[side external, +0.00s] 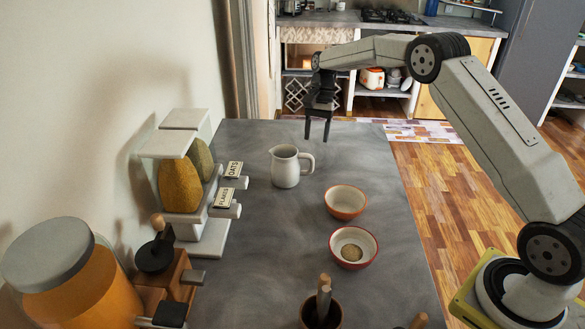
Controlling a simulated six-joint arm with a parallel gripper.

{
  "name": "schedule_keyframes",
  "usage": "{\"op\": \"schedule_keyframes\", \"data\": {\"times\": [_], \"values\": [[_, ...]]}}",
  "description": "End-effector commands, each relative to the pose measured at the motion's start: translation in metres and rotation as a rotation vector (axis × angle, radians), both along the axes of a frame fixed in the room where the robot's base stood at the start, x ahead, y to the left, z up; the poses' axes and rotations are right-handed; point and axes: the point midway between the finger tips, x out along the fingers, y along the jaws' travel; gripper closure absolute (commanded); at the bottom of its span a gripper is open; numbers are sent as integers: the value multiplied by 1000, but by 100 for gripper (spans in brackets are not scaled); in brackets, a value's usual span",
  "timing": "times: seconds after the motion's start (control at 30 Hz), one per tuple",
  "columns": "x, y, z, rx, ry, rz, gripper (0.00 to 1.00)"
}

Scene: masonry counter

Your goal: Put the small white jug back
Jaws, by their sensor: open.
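The small white jug (285,168) stands upright on the grey counter (260,240), its handle to the right and its spout to the left. My gripper (317,138) is open and empty, pointing down above the far part of the counter. It is behind and to the right of the jug in the picture, apart from it. Nothing hides the jug.
An orange bowl (345,203) and a red-rimmed bowl (353,247) with something in it stand right of and nearer than the jug. Dispensers labelled oats (234,169) and flakes (225,197) line the left wall. A large orange jar (70,285) and a brown pot (322,312) stand in front.

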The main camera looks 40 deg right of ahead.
Motion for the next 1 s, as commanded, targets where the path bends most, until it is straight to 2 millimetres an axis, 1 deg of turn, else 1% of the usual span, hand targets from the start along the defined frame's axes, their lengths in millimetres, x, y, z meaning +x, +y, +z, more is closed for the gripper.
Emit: {"op": "schedule_keyframes", "data": {"times": [0.03,0.1,0.33,1.0], "values": [[2,-3,8,-2,-3,-2,43],[4,-6,15,-1,-2,0,43],[7,-11,30,-1,-1,0,43],[7,-11,33,-1,-1,1,43]]}}
